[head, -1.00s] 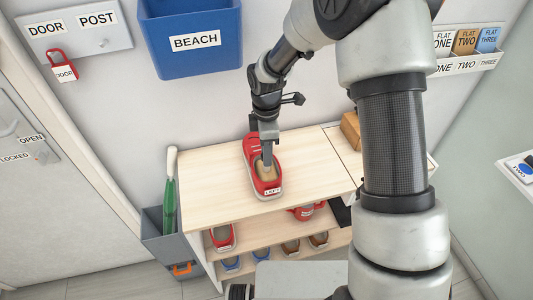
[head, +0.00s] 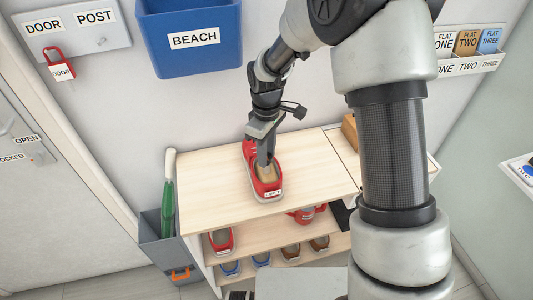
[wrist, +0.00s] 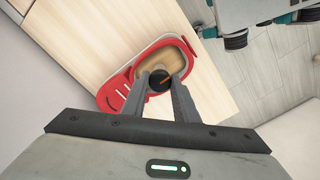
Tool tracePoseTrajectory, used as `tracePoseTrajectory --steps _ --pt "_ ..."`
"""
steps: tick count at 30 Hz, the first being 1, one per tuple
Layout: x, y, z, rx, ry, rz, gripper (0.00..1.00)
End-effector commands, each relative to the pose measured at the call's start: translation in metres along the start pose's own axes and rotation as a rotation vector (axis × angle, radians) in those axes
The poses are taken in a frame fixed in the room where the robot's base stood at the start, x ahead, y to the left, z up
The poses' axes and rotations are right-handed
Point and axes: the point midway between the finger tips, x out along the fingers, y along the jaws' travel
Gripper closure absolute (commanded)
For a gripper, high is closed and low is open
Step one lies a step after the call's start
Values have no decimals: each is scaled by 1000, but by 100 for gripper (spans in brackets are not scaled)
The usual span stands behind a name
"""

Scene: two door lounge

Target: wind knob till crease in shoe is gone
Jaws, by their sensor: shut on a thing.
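A red shoe (head: 263,176) with a white sole and a label at its heel end stands on the light wooden bench top. A tan wooden insert (head: 267,173) fills its opening. In the wrist view the red shoe (wrist: 113,92) lies beyond my fingers, with the wooden insert (wrist: 168,58) inside it. A dark round knob (wrist: 159,82) with an orange mark sits between my fingertips. My gripper (head: 264,160) is shut on the knob, pointing down over the shoe. Whether a crease remains in the shoe is too small to tell.
A shelf below the bench (head: 215,189) holds several shoes and a red item (head: 306,214). A grey bin (head: 160,234) with a green umbrella (head: 168,205) stands at left. The bench top around the shoe is clear.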

Motion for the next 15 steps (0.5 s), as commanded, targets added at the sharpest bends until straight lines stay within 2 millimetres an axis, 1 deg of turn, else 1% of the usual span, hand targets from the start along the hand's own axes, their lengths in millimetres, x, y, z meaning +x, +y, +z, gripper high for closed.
tracePoseTrajectory --steps 15 --pt "0 0 0 39 1 1 96"
